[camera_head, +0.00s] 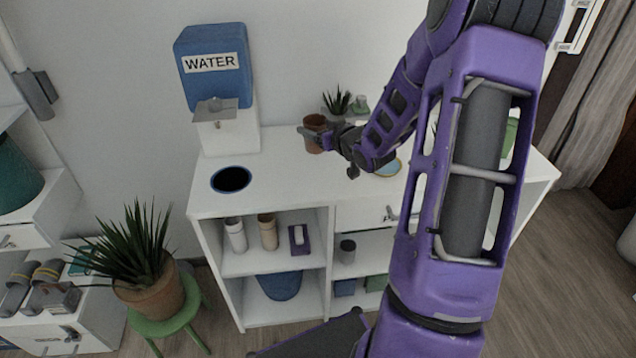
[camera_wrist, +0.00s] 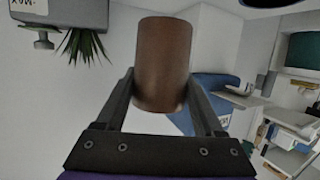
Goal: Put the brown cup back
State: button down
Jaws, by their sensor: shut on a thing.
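The brown cup (camera_head: 316,131) is held above the white desk top (camera_head: 275,170) in the head view, near the small plant at the back. My gripper (camera_head: 322,138) is shut on it, reaching in from the right. In the wrist view the brown cup (camera_wrist: 162,65) sits between the two fingers of my gripper (camera_wrist: 158,100), which touch its sides. The fingers partly hide the cup in the head view.
A blue and white water dispenser (camera_head: 215,85) stands at the back left of the desk, with a dark round opening (camera_head: 231,179) before it. A small plant (camera_head: 337,103) stands behind the cup. Light cups (camera_head: 236,235) stand on the shelf below. A potted plant (camera_head: 150,285) is on a green stool.

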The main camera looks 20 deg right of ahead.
jog(key=shift+d+f, duration=0.35)
jog(key=shift+d, duration=0.05)
notch_tip(320, 180, down, 9)
jog(key=shift+f+b, duration=0.1)
jog(key=shift+b, duration=0.95)
jog(key=shift+f, duration=0.1)
jog(key=shift+f, duration=0.15)
grip_release()
jog(key=shift+r, duration=0.4)
jog(key=p+v, duration=0.1)
jog(key=v, duration=1.1)
